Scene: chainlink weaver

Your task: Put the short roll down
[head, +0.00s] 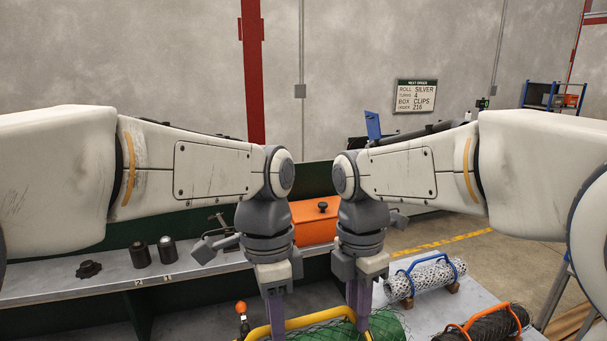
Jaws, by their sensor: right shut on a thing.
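A green mesh roll (385,325) with a yellow handle (300,323) is at the bottom centre, cut off by the frame edge. My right gripper (358,315) points down and is shut at the right end of this handle, with its fingertips partly hidden. My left gripper (276,315) points down at the handle's left part; its jaw opening cannot be made out. Whether the green roll rests on anything is out of view. A silver mesh roll (425,279) with a blue handle and a dark roll (490,326) with an orange handle lie to the right.
A grey bench shelf (70,285) on the left holds a black knob (89,268) and two small cylinders (153,254). An orange box (314,225) stands behind my grippers. An orange-topped lever (241,310) stands left of the handle. A sign (416,96) hangs on the wall.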

